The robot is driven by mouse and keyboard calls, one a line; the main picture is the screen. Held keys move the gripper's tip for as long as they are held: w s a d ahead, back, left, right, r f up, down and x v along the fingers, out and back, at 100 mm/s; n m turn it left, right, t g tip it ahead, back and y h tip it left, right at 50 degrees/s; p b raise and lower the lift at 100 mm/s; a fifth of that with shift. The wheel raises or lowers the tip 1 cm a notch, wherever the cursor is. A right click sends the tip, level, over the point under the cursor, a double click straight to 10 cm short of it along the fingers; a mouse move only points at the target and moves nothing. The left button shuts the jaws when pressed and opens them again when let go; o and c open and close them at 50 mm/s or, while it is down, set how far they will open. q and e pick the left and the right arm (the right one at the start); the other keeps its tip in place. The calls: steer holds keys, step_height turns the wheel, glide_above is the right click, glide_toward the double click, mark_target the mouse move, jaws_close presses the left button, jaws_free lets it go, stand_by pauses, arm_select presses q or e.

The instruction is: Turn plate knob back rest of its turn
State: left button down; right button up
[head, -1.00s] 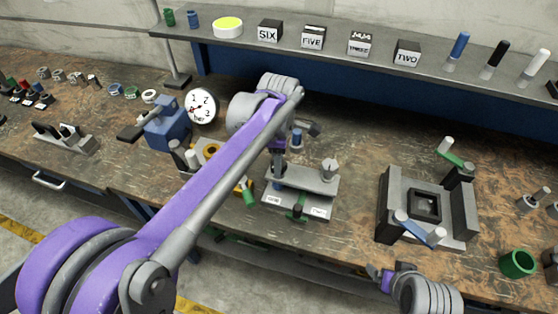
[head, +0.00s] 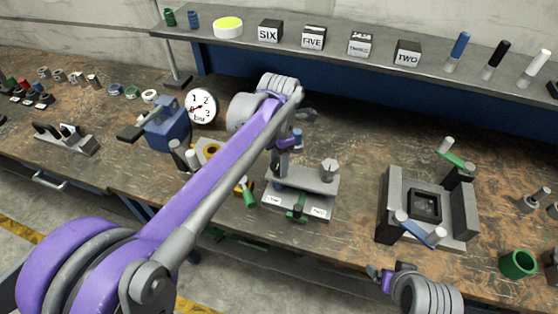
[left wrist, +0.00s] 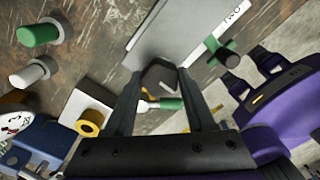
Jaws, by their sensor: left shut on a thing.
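The grey plate (head: 310,178) sits above a labelled base (head: 318,210) at the middle of the bench in the head view. My left gripper (head: 278,170) reaches down to the plate's left end. In the left wrist view its black fingers (left wrist: 160,80) are shut on a dark knob (left wrist: 162,75) against the light grey plate (left wrist: 178,38). The fingers partly hide the knob. A green cross-shaped knob (head: 297,210) is at the base's front; it also shows in the left wrist view (left wrist: 222,52). My right gripper (head: 380,273) is at the front edge; its jaws are unclear.
A green-handled lever (head: 249,195) is just left of the base. A blue vise-like block (head: 166,128) and a gauge (head: 201,106) stand further left. A grey fixture (head: 387,205) with blue and green levers stands right. Bare bench lies between the plate and fixture.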

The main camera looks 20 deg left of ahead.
mark_target(279, 163)
stand_by(0.4)
arm_select(q)
steer(key=shift+c, duration=1.2)
jaws_free()
step_height(279, 163, up, 11)
steer(key=shift+p, duration=0.35)
steer(key=shift+f, duration=0.1)
steer(key=s+a+f+m+t, duration=0.2)
steer(key=s+f+m, duration=0.6)
steer(key=m, duration=0.5)
steer(key=s+a+f+m+t, duration=0.2)
steer(key=s+f+m+t, duration=0.1)
steer(key=s+f+m, duration=0.5)
steer(key=s+m, duration=0.3)
steer(key=m, duration=0.2)
steer(key=shift+a+f+m+t, duration=0.2)
steer(key=shift+m+t, duration=0.1)
steer(key=shift+m, duration=0.1)
